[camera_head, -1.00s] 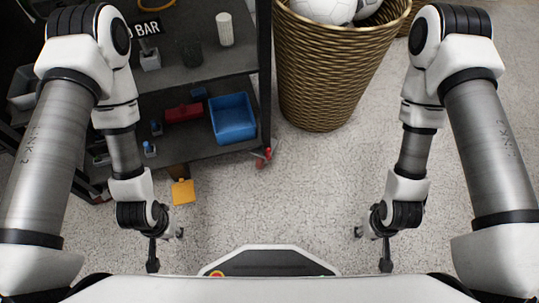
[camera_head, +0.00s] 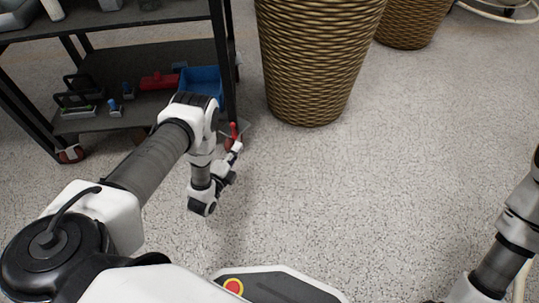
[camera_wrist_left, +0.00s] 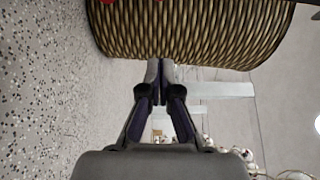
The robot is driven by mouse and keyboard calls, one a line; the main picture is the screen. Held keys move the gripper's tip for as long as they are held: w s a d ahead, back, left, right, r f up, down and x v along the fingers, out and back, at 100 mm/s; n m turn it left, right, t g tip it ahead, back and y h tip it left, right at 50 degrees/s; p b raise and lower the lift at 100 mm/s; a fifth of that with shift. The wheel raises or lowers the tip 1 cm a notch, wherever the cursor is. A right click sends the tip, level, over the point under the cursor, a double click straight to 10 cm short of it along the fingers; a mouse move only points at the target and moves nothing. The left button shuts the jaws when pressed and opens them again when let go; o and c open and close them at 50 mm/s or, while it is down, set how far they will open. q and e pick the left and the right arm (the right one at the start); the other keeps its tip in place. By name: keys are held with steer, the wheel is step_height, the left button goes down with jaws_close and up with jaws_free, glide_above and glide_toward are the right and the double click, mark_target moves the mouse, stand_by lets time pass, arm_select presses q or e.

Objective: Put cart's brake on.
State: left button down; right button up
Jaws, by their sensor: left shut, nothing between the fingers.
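The black cart (camera_head: 150,58) stands at the upper left of the head view. A red brake lever (camera_head: 233,130) sticks up at the caster on its near right corner; the caster itself is partly hidden. My left gripper (camera_head: 238,147) is shut and empty, low beside this corner, with its tips close to the red lever. I cannot tell whether they touch it. In the left wrist view the shut fingers (camera_wrist_left: 160,66) point toward a wicker basket (camera_wrist_left: 190,35), with nothing between them. My right gripper is outside the head view; only part of that arm shows.
A tall wicker basket (camera_head: 315,55) stands right of the cart, with another basket (camera_head: 410,20) behind it. The cart's lower shelf holds a blue bin (camera_head: 203,80) and a red toolbox (camera_head: 160,81).

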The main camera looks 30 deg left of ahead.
mark_target(234, 131)
arm_select(q)
steer(key=w+f+b, duration=0.3)
steer(key=w+b, duration=0.3)
steer(key=w, duration=0.3)
steer(key=a, duration=0.1)
steer(key=s+a+b, duration=0.1)
steer(key=a, duration=0.1)
steer(key=a+r, duration=0.1)
steer(key=shift+s+a+b, duration=0.15)
steer(key=shift+s+b, duration=0.2)
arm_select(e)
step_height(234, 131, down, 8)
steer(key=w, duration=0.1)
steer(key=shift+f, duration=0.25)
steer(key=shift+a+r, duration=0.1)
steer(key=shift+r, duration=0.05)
arm_select(q)
steer(key=shift+a+p, duration=0.1)
steer(key=shift+p, duration=0.25)
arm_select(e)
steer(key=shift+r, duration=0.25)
